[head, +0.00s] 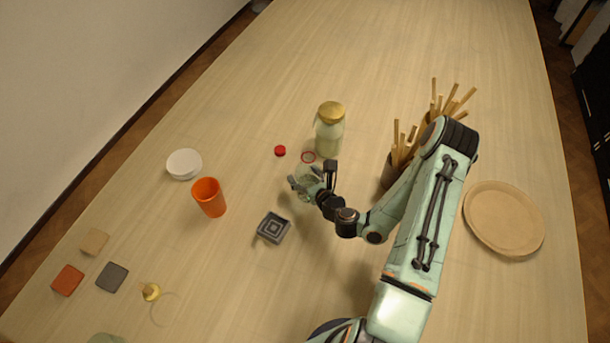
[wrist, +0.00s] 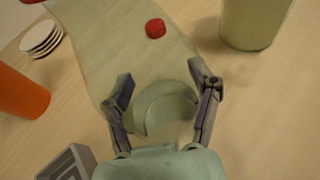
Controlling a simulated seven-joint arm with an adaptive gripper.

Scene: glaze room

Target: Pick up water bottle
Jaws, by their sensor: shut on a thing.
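The water bottle is a clear, pale green see-through body (head: 306,182), hard to make out against the table in the head view. My gripper (head: 308,186) is shut on the bottle. In the wrist view, my gripper's two fingers (wrist: 163,95) sit on either side of the bottle (wrist: 120,45), whose pale round end lies between them. Whether the bottle touches the table is unclear.
A gold-lidded jar (head: 329,135) stands close behind. A red cap (head: 280,151), orange cup (head: 209,198), white bowl (head: 184,164) and dark square dish (head: 273,228) lie left. A holder with wooden sticks (head: 389,172) and a round tan plate (head: 503,219) are right. The far table is clear.

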